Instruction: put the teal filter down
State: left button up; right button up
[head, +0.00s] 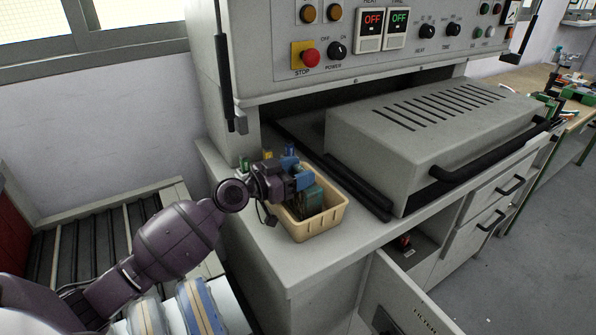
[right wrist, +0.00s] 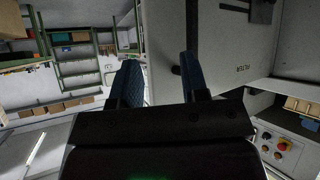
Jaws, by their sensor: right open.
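The teal filter (head: 312,199) is inside the beige bin (head: 323,222) on the grey counter, in the head view. My left gripper (head: 298,177) reaches in from the left, with its blue fingers over the bin at the top of the filter. The fingers hide part of the filter, and I cannot tell whether they grip it. My right gripper (right wrist: 158,78) shows in the right wrist view, with its two dark blue fingers apart and nothing between them.
Small green, yellow and blue items (head: 267,157) stand behind the bin. A grey vented box (head: 420,130) with a black handle is right of it. An open door marked FILTER (head: 405,295) hangs below the counter. The counter's front left (head: 285,262) is bare.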

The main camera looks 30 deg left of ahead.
pick_arm(q)
jog(key=o, duration=0.3)
jog(key=shift+r, duration=0.1)
jog(key=shift+r, duration=0.2)
jog(key=v, duration=0.3)
jog(key=b+v, duration=0.1)
jog(key=v, duration=0.1)
jog(key=shift+s+a+f, duration=0.2)
jog(key=shift+f, duration=0.2)
jog(key=shift+r+b+v, duration=0.15)
jog(key=shift+b+v, duration=0.4)
jog(key=shift+v, duration=1.05)
jog(key=shift+r+b+v, duration=0.15)
jog(key=shift+b+v, duration=0.35)
jog(key=shift+v, duration=1.1)
